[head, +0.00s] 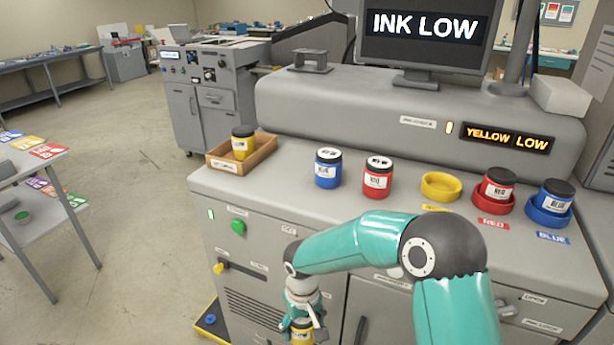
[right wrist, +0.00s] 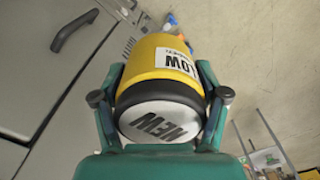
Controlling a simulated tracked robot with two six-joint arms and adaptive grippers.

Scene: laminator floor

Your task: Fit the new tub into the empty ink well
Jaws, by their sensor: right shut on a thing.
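My right gripper (head: 302,325) is shut on a yellow tub (right wrist: 168,65) with a white lid marked NEW. In the head view the gripper hangs low in front of the machine's front panel, below the counter edge, and only part of the tub shows. In the right wrist view the two fingers (right wrist: 160,92) grip its sides near the lid. The empty yellow ink well (head: 441,186), a round open ring, sits on the counter left of the red and blue wells. My left gripper is not in view.
A red tub (head: 499,184) and a blue tub (head: 556,196) sit in their wells. Loose blue (head: 328,170) and red (head: 377,178) tubs stand left of the yellow well. A wooden tray (head: 262,151) holds a black-lidded yellow tub (head: 243,142). The screen (head: 424,38) reads INK LOW.

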